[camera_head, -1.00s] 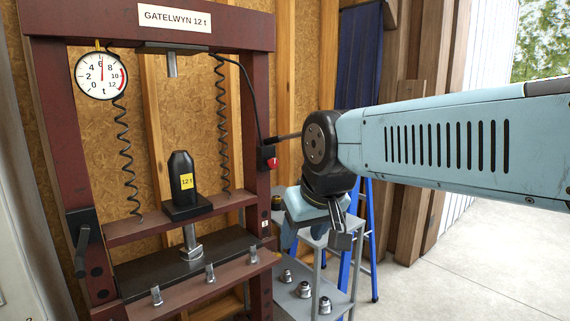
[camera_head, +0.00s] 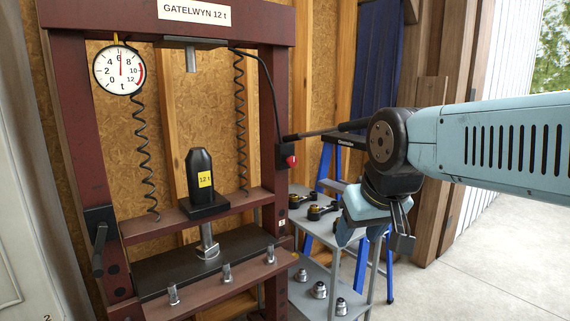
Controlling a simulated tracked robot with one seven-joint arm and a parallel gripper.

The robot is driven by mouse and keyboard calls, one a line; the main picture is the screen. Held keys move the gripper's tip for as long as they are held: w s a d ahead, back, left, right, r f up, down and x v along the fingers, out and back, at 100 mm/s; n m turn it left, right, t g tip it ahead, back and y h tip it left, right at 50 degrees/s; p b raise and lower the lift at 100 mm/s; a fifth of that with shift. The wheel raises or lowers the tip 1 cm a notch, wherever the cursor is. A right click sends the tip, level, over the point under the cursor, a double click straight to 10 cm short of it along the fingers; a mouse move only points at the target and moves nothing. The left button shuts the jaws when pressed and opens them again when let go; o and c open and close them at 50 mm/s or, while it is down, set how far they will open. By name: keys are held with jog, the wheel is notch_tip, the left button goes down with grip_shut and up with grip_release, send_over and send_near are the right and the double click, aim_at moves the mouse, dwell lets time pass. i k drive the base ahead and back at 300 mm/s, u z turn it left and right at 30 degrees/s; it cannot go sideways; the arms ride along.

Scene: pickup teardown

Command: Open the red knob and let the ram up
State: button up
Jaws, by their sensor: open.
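The red knob (camera_head: 291,161) sits on a small black box on the right upright of the dark red press (camera_head: 65,130). The black ram body (camera_head: 200,175), with a yellow 12 t label, stands on the press's cross-beam. Its bright rod (camera_head: 207,236) reaches down to a part on the black bed plate. The gauge (camera_head: 119,69) needle points near 6. My gripper (camera_head: 375,236) hangs open and empty to the right of and below the knob, clear of it. Part of its jaws is hidden by the wrist.
A black bar (camera_head: 320,132) runs from beside the knob's box toward my wrist; its right end is hidden. A grey shelf trolley (camera_head: 330,262) with several metal parts stands right of the press, under my gripper. The concrete floor at right is open.

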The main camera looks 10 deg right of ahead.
aim_at(291, 162)
jog(key=z, duration=1.25)
jog(key=k, duration=0.65)
jog(key=u, duration=1.35)
jog(key=i, duration=1)
jog(key=u, duration=0.1)
